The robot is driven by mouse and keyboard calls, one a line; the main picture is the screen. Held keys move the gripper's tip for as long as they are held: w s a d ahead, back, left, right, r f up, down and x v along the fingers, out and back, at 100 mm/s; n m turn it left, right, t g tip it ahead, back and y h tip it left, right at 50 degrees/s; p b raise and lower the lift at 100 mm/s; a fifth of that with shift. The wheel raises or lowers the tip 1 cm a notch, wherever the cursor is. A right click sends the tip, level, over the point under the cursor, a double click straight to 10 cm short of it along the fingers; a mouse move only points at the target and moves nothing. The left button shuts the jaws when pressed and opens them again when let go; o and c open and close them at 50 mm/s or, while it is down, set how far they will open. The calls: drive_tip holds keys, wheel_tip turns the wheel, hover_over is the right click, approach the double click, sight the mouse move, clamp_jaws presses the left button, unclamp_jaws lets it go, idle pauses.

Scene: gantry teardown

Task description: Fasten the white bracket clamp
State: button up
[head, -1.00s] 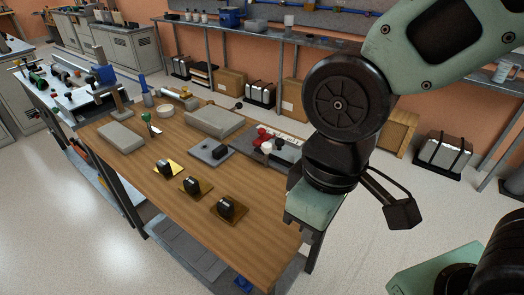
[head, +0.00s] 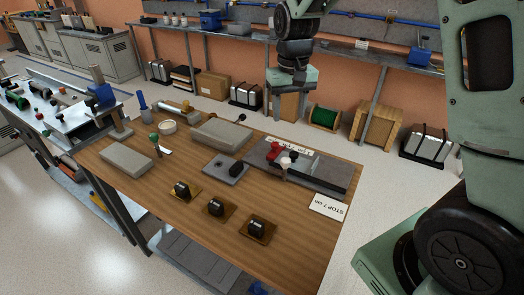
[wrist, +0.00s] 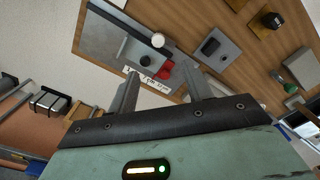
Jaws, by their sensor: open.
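A dark grey fixture plate (head: 325,177) lies at the right end of the wooden table. On it stand a red clamp part (head: 274,147) and a small white part (head: 287,160), which appears to be the white bracket clamp. The wrist view shows the red part (wrist: 166,67) and a round white top (wrist: 158,40) on the grey plate (wrist: 97,38). My gripper (wrist: 160,88) is open and empty, with its fingers apart. In the head view its housing (head: 291,77) is up beyond the table's far side. The white part's fastening state is too small to tell.
A STOP card (head: 328,207) lies at the table's right edge. A grey block with a black knob (head: 226,168) and several black-knobbed brass plates (head: 215,207) stand left of the fixture. A wall shelf (head: 360,52) runs behind.

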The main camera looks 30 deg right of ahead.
drive_tip(key=p, duration=0.2)
approach(286, 159)
wheel_tip(286, 159, down, 10)
drive_tip(key=shift+r, duration=0.15)
drive_tip(key=c, duration=1)
